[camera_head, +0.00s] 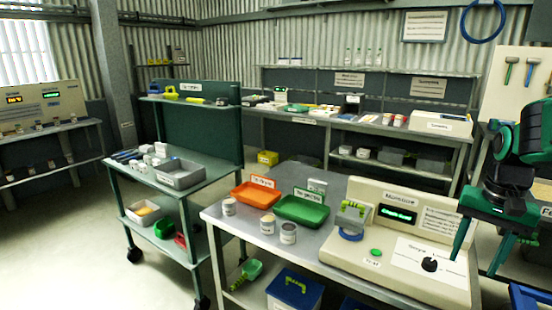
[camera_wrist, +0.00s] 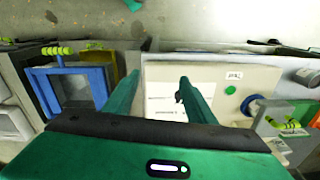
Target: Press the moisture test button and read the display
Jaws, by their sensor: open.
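The cream moisture meter (camera_head: 400,276) stands at the right end of the metal table. Its round green test button (camera_head: 376,252) is on the front left of its top, and also shows in the wrist view (camera_wrist: 230,90) right of my fingers. Its display (camera_head: 397,215) shows lit green text, too small to read surely. A white sample plate with a black knob (camera_head: 429,264) lies right of the button. My gripper (camera_head: 474,265) is open with nothing held, over the meter's right side. In the wrist view its fingers (camera_wrist: 160,85) spread above the white plate, apart from the button.
A blue bin (camera_head: 295,289) is below. A green cart (camera_head: 200,205) stands left; open floor lies beyond.

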